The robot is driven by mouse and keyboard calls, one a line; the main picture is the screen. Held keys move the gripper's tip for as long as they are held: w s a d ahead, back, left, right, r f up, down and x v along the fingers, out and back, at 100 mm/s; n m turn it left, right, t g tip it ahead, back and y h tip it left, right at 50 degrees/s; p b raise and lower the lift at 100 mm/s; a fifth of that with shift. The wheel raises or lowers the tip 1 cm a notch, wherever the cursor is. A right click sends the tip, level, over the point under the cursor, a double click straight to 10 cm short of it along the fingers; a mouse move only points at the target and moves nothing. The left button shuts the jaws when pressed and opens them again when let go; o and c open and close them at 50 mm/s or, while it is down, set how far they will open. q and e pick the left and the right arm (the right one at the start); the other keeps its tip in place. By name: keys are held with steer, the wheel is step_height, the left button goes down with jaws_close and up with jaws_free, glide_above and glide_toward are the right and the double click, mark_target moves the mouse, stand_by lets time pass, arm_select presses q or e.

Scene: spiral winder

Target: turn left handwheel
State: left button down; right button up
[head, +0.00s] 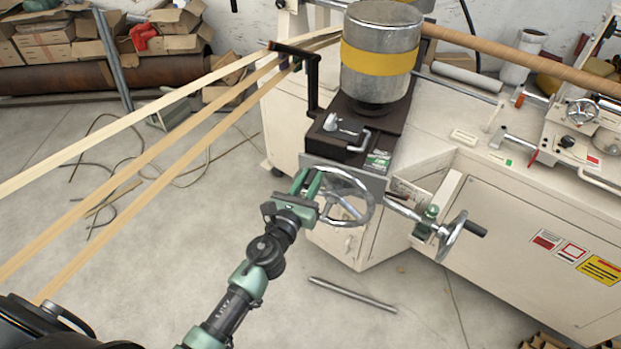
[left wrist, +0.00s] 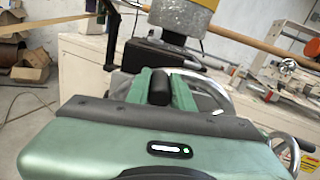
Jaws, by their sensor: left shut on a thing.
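The left handwheel (head: 370,205) is a chrome ring with spokes on the front of the cream machine, below the dark block with the drum. My left gripper (head: 307,184), green and dark, reaches in from the lower left and is shut at the wheel's upper left side. In the left wrist view the green fingers (left wrist: 162,90) close around a black grip (left wrist: 160,88), which looks like the wheel's handle. Part of the chrome rim (left wrist: 208,88) shows to its right. My right gripper is not in view.
A second handwheel (head: 453,238) with a black handle sticks out to the right. A grey drum with a yellow band (head: 380,60) stands above. Tan strips (head: 140,160) run across the left. A metal bar (head: 352,295) lies on the open floor.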

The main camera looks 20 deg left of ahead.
arm_select(q)
steer(key=d+m, duration=0.1)
steer(key=d+m+p, duration=0.1)
steer(key=d+m, duration=0.1)
steer(key=d+r+m+p, duration=0.1)
steer(key=shift+s+d+m, duration=0.2)
steer(key=shift+d+m, duration=0.15)
steer(key=shift+m, duration=0.05)
steer(key=c, duration=1.2)
jaws_free()
steer(key=shift+f, duration=0.1)
steer(key=shift+c, duration=0.2)
glide_toward(334, 172)
steer(key=s, duration=0.2)
steer(key=shift+w+b, duration=0.2)
steer(key=shift+b, duration=0.2)
